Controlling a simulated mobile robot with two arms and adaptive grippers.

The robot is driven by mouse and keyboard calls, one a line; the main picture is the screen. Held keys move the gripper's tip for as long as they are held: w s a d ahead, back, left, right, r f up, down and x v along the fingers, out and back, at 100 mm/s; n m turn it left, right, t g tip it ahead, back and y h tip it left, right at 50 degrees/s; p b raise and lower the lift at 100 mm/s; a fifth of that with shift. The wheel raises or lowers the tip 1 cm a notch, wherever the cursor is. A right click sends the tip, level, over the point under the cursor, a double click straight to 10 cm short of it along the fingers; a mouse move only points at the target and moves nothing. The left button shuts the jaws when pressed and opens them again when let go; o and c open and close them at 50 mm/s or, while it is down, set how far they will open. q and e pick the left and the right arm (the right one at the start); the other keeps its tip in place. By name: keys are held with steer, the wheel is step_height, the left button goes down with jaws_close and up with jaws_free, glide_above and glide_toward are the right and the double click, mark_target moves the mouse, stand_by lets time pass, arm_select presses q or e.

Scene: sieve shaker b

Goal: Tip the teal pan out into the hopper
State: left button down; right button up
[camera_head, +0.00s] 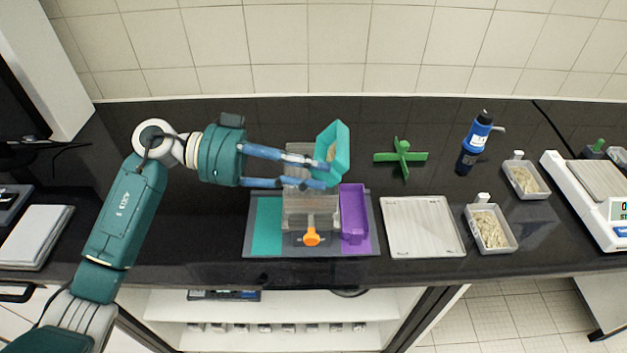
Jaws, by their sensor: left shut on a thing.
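The teal pan (341,147) is held in the air by my left gripper (322,172), whose blue fingers come in from the left and are shut on it. The pan is strongly tilted, and some pale material shows inside it. Below it stands a clear, boxy device (312,213) with an orange knob (311,237) at its front; this may be the hopper, partly hidden by the fingers. A purple pan (353,213) sits at the device's right side. The mat (263,249) underneath has a bare teal patch on its left. My right gripper is not in view.
A green cross-shaped object (402,157) stands behind a pale ridged tray (423,226). Two tubs of pale pieces (513,240) (541,188), a blue bottle (474,143) and a white scale (574,198) are to the right. The dark counter (340,268) is clear along the front edge.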

arm_select(q)
steer(key=shift+w+a+f+h+b, duration=0.15)
steer(key=shift+h+b, duration=0.4)
steer(key=shift+b, duration=0.85)
steer(key=shift+s+a+r+h+b, duration=0.1)
steer(key=shift+a+h+b, duration=0.3)
steer(key=shift+b, duration=0.95)
steer(key=shift+w+a+f+h+b, duration=0.1)
steer(key=shift+h+b, duration=0.55)
steer(key=shift+b, duration=0.75)
steer(key=h, duration=0.1)
steer(key=a+n+h+b, duration=0.1)
steer(key=h, duration=0.1)
steer(key=a+h+b, duration=0.1)
steer(key=h, duration=0.1)
steer(key=shift+w+f+n, duration=0.15)
steer(key=shift+w+n, duration=0.05)
steer(key=shift+n, duration=0.1)
steer(key=h+b, duration=0.1)
steer(key=a+h, duration=0.1)
steer(key=h, duration=0.1)
steer(key=shift+w+a+n+b, duration=0.1)
steer(key=shift+n+b, duration=0.25)
steer(key=shift+n, duration=0.05)
steer(key=shift+r, duration=0.25)
